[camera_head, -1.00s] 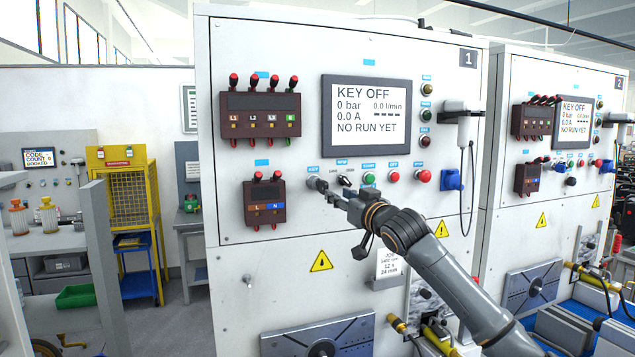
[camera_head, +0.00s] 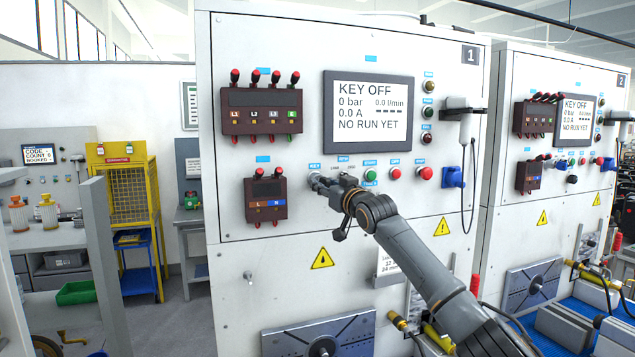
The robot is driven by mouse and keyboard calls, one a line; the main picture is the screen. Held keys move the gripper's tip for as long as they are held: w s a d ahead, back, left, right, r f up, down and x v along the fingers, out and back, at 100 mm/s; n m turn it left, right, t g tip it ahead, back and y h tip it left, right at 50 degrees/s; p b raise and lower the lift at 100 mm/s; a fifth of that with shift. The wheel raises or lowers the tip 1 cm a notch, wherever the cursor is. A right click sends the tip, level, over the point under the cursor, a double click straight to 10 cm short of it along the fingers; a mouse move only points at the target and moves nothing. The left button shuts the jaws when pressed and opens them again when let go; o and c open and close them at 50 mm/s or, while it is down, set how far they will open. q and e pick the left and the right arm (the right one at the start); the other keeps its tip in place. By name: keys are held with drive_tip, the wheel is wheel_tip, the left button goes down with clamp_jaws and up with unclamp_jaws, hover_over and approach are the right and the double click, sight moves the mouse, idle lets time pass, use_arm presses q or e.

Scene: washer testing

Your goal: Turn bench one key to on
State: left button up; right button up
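Bench one is a tall white panel (camera_head: 231,60) marked 1. Its screen (camera_head: 371,111) reads KEY OFF, 0 bar, 0.0 A and NO RUN YET. The key switch sits under the small blue KEY label (camera_head: 314,165), left of the row of buttons. My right gripper (camera_head: 317,181) is right at the key switch, with its arm coming in from the lower right. The fingertips and wrist cover most of the switch, so the key, its angle and any grip on it are hidden. My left gripper is not in view.
Right of the key are a green button (camera_head: 370,175) and a red button (camera_head: 425,174). A brown terminal block (camera_head: 265,200) sits to the left. A handset on a holder (camera_head: 463,112) hangs at the panel's right. Bench two (camera_head: 520,75) stands beyond.

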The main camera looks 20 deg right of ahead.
drive_tip(key=shift+s, duration=0.1)
clamp_jaws()
drive_tip(key=shift+a+f+m+b, duration=0.1)
drive_tip(key=shift+f+m+b, duration=0.2)
drive_tip(key=shift+m+b, duration=1)
drive_tip(key=shift+m, duration=0.2)
drive_tip(key=shift+r+m+h, duration=0.15)
drive_tip(key=shift+m+h, duration=0.15)
drive_tip(key=shift+m, duration=0.1)
drive_tip(key=shift+r, duration=0.1)
drive_tip(key=shift+a+f+m+t+b, duration=0.1)
drive_tip(key=shift+f+m+t+b, duration=0.15)
drive_tip(key=shift+m+b, duration=0.45)
drive_tip(key=shift+m, duration=0.7)
drive_tip(key=shift+r+m+h, duration=0.2)
drive_tip(key=shift+m+h, duration=0.2)
drive_tip(key=shift+m, duration=0.4)
